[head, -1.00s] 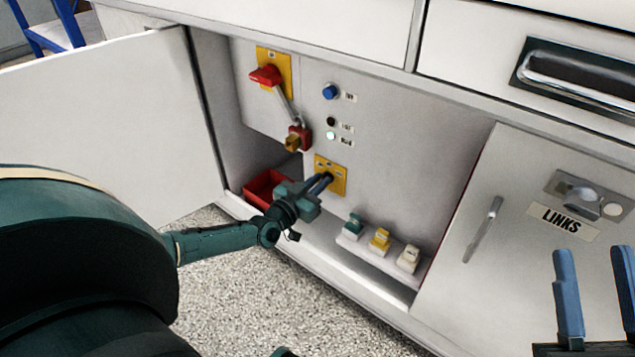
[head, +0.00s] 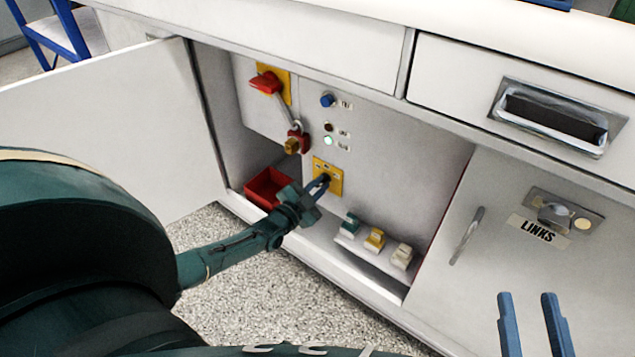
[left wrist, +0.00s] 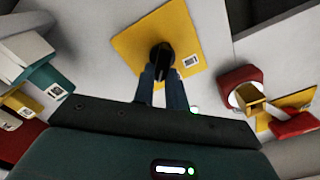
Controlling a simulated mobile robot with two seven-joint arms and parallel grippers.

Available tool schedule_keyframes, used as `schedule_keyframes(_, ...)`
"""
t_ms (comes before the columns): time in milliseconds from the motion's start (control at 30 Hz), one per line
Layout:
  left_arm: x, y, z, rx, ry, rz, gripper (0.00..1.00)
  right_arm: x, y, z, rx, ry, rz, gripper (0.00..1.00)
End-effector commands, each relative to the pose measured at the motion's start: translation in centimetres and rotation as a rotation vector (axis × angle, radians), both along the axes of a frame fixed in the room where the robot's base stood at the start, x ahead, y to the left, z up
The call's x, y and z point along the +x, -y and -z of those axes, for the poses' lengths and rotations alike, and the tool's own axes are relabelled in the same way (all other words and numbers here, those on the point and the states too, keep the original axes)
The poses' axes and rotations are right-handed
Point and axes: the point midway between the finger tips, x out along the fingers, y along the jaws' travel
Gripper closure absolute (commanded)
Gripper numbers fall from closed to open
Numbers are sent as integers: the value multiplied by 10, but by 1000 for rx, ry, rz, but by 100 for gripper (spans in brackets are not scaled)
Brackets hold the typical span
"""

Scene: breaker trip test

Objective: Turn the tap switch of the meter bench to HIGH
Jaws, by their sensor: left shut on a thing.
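The tap switch is a dark knob (left wrist: 161,58) on a yellow plate (head: 334,181) low on the grey panel inside the open cabinet of the meter bench. The plate fills the upper middle of the left wrist view (left wrist: 133,45). My left gripper (head: 324,182) reaches in from the left and is shut on the knob; its two fingers (left wrist: 163,75) lie on either side of it. The plate's position marks are too small to read, and the gripper hides part of them. My right gripper (head: 529,325) is open and empty at the lower right, in front of the LINKS door.
Above are a red switch handle (head: 266,82), a brass padlock (head: 292,145), a blue button (head: 327,100) and two small lamps. A red bin (head: 262,185) stands left of my gripper. Several coloured blocks (head: 375,239) sit on a ledge right. The cabinet door (head: 110,125) stands open left.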

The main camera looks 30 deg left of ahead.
Motion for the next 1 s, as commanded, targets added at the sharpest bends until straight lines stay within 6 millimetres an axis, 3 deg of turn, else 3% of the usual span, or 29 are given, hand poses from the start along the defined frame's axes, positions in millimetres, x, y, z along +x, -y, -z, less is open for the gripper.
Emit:
schedule_keyframes(333, -1, 1, 2, 136, 8, 0, 100, 0, 0, -1, -13, 1, 5, 64)
schedule_keyframes(867, -1, 1, 3, 160, 10, 1, 100, 0, 1, 0, -15, 3, 7, 64)
schedule_keyframes(900, -1, 1, 3, 159, 10, 1, 84, 0, 1, 0, -16, 2, 8, 64)
schedule_keyframes(1000, -1, 1, 2, 159, 11, 0, 76, 0, 1, 0, -16, 2, 8, 64)
